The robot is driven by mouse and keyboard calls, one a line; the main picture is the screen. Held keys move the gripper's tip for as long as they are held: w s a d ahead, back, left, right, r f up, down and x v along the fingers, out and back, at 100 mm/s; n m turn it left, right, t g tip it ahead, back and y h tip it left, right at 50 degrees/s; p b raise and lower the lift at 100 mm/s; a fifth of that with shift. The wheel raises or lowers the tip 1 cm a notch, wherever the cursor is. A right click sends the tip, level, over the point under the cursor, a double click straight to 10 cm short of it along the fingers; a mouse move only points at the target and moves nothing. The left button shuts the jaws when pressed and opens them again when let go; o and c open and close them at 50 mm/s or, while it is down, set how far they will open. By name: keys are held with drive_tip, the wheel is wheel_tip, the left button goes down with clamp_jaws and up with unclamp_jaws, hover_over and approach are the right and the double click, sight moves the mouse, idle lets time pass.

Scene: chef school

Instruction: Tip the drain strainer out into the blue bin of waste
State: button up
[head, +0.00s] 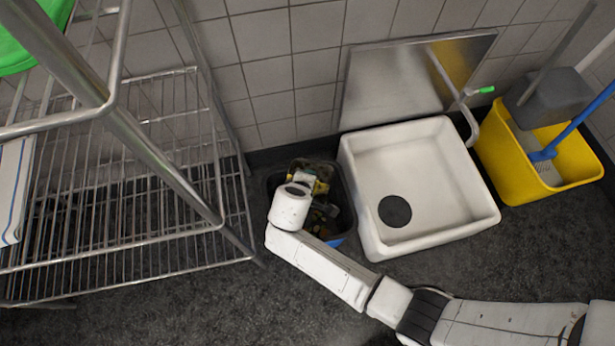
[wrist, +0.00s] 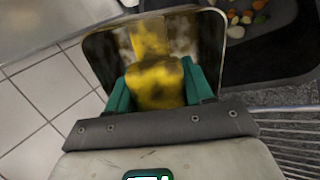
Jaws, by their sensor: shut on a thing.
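My gripper (wrist: 158,86) has green fingers and is shut on a yellow part of the drain strainer. The strainer (wrist: 208,38) has a squarish, metal-looking rim and a stained inside, seen beyond the fingers in the wrist view. Whether it holds waste, and how far it is tilted, I cannot tell. The waste bin (head: 337,241) stands on the floor left of the sink, its dark opening under my white wrist, with a bit of blue showing low on its side. My gripper (head: 305,180) is over the bin in the head view, mostly hidden by my wrist.
A white sink (head: 440,215) with a dark round drain stands just right of the bin. A yellow mop bucket (head: 515,170) is farther right. A wire rack (head: 150,180) fills the left. Colourful scraps (wrist: 245,17) lie in a dark container in the wrist view.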

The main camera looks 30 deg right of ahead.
drive_tip(key=y+p, duration=0.1)
drive_tip(key=g+y+p, duration=0.1)
drive_tip(key=p, duration=0.1)
drive_tip(key=r+g+p, duration=0.1)
drive_tip(key=p, duration=0.1)
drive_tip(key=shift+w+d+r+y, duration=0.1)
drive_tip(key=shift+w+d+y, duration=0.2)
drive_tip(key=shift+y, duration=0.1)
drive_tip(key=shift+w+d+f+g+y+p, duration=0.15)
drive_tip(key=shift+f+g+y+p, duration=0.05)
drive_tip(key=shift+g+y+p, duration=0.55)
drive_tip(key=shift+f+g+y, duration=0.15)
drive_tip(key=shift+g+y, duration=0.5)
drive_tip(key=shift+g, duration=0.1)
